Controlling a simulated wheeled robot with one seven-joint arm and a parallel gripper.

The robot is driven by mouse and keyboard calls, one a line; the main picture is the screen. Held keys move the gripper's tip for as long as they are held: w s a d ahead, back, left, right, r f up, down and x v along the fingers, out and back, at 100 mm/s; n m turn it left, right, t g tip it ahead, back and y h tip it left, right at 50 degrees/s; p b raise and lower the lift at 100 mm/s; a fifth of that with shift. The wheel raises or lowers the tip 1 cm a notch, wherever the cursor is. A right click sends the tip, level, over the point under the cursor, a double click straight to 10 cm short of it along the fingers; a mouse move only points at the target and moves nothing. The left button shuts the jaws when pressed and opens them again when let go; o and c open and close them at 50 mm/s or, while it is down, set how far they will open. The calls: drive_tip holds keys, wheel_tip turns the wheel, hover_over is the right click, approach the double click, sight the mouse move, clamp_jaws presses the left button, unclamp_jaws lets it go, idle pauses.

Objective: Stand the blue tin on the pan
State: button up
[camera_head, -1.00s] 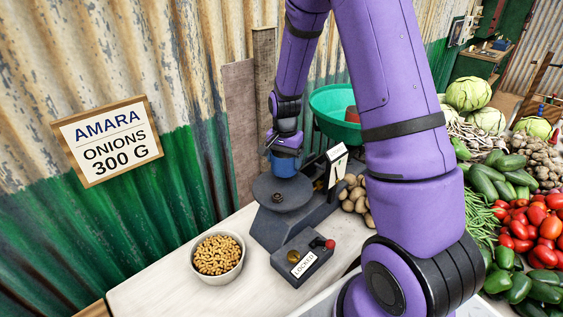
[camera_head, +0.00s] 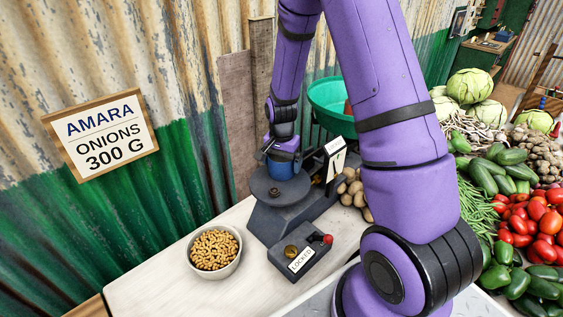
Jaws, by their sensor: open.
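The blue tin (camera_head: 283,170) is upright at the back of the dark round pan (camera_head: 262,196) of the scale. Its base appears to meet the pan, but I cannot tell for sure whether it touches. My gripper (camera_head: 281,156) is open, directly above and around the top of the tin, pointing down, and hides its upper part.
A lock box marked LOCKED (camera_head: 301,259) with a red knob stands before the scale. A bowl of nuts (camera_head: 214,251) is at its left. A green bowl (camera_head: 325,103) stands behind, partly hidden by my arm. Potatoes (camera_head: 350,188) and vegetables lie to the right.

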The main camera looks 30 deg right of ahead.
drive_tip(key=s+a+r+n+t, duration=0.1)
drive_tip(key=s+r, duration=0.1)
drive_tip(key=r, duration=0.8)
drive_tip(key=s+a+r+n, duration=0.1)
drive_tip(key=s+a+r, duration=0.15)
drive_tip(key=r, duration=0.85)
drive_tip(key=s+a+r+n+t, duration=0.2)
drive_tip(key=s+r+n, duration=0.2)
drive_tip(key=s, duration=0.7)
drive_tip(key=s+a+r+n+t, duration=0.2)
drive_tip(key=s+r+n, duration=0.3)
drive_tip(key=s+r, duration=0.4)
drive_tip(key=shift+s+a, duration=0.15)
drive_tip(key=shift+s, duration=0.95)
